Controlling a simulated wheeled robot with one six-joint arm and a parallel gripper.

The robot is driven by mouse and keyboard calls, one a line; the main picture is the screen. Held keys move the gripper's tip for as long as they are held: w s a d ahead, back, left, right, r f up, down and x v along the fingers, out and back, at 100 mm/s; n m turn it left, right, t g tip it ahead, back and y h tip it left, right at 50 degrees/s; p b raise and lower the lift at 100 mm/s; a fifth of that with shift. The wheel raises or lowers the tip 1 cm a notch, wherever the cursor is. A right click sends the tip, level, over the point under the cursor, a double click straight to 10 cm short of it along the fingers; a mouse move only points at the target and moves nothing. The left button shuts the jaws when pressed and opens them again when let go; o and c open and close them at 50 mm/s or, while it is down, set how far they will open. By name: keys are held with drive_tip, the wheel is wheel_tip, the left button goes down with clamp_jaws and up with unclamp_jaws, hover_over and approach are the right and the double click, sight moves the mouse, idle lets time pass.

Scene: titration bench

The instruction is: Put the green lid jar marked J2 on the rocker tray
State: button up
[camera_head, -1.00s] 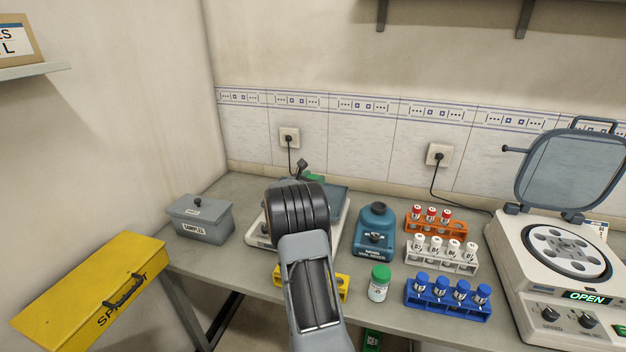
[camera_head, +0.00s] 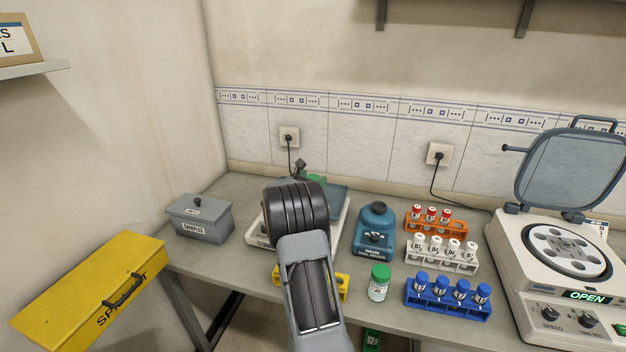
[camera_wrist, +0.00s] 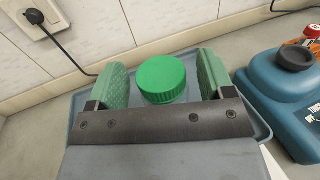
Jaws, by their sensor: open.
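In the wrist view, a jar's green lid (camera_wrist: 161,79) lies between the two green finger pads of my gripper (camera_wrist: 163,82). The gripper is open, with gaps on both sides of the lid. The jar's body and label are hidden there. The blue-grey rocker tray (camera_wrist: 254,112) shows beneath and around it. In the head view, the tray (camera_head: 337,201) is partly hidden behind my arm, and a bit of green (camera_head: 317,179) shows above my wrist. Another green-lidded jar (camera_head: 379,284) stands at the bench front; its label is too small to read.
A blue mixer (camera_head: 375,232) stands right of the rocker. Orange, white and blue tube racks (camera_head: 447,300) stand further right, beside an open centrifuge (camera_head: 555,265). A grey samples box (camera_head: 200,222) is at left. A yellow block (camera_head: 343,285) lies in front of the rocker.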

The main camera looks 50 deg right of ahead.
drive_tip(key=s+a+f+m+y, duration=0.1)
drive_tip(key=s+a+m+y, duration=0.5)
drive_tip(key=a, duration=0.8)
drive_tip(key=s+a+f+m+y+b, duration=0.1)
drive_tip(key=s+a+m+y, duration=0.5)
drive_tip(key=a, duration=0.9)
drive_tip(key=s+a+f+m+y+b, duration=0.1)
drive_tip(key=s+a+m+y, duration=0.5)
drive_tip(key=a, duration=0.8)
drive_tip(key=s+m, duration=0.1)
drive_tip(key=s, duration=0.2)
drive_tip(key=shift+s+a+f+m+t, duration=0.25)
drive_tip(key=shift+s+m+t, duration=0.1)
drive_tip(key=shift+m+t, duration=0.05)
